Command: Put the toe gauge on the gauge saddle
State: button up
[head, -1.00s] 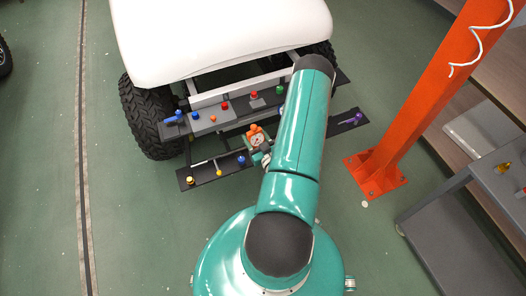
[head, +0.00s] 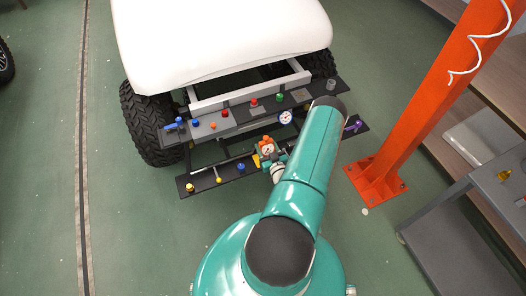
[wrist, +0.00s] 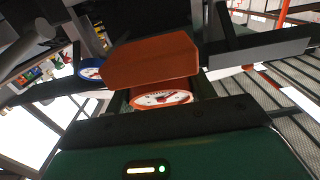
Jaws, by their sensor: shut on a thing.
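The toe gauge (head: 267,146) is an orange block with a round white dial. My gripper (head: 270,158) is shut on it and holds it near the lower dark bar at the cart's front. In the wrist view, the orange block (wrist: 150,60) and its dial (wrist: 162,98) fill the middle, just beyond my gripper (wrist: 165,115). A small yellow part (head: 256,161) shows just left of the gauge. I cannot tell which part is the gauge saddle, or whether the gauge touches anything below it.
The upper dark board (head: 238,120) carries several coloured knobs and a blue-rimmed dial (head: 286,117). The lower bar (head: 205,181) carries several small parts. The white cart body (head: 220,45) stands behind. An orange post (head: 420,110) and a grey cart (head: 450,215) are at right.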

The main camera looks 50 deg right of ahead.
aim_at(263, 152)
jog(key=shift+w+d+f, duration=0.15)
jog(key=shift+w+f, duration=0.4)
jog(key=shift+f, duration=0.1)
jog(key=shift+w+d+f, duration=0.15)
jog(key=shift+w+f, duration=0.35)
jog(key=shift+f, duration=0.1)
jog(key=shift+w+f, duration=0.15)
jog(key=shift+f, duration=1.5)
jog(key=o, duration=1.1)
jog(key=shift+f, duration=0.15)
jog(key=shift+s, duration=0.2)
jog(key=v, duration=1.1)
jog(key=shift+s+a, duration=0.25)
jog(key=shift+s, duration=0.05)
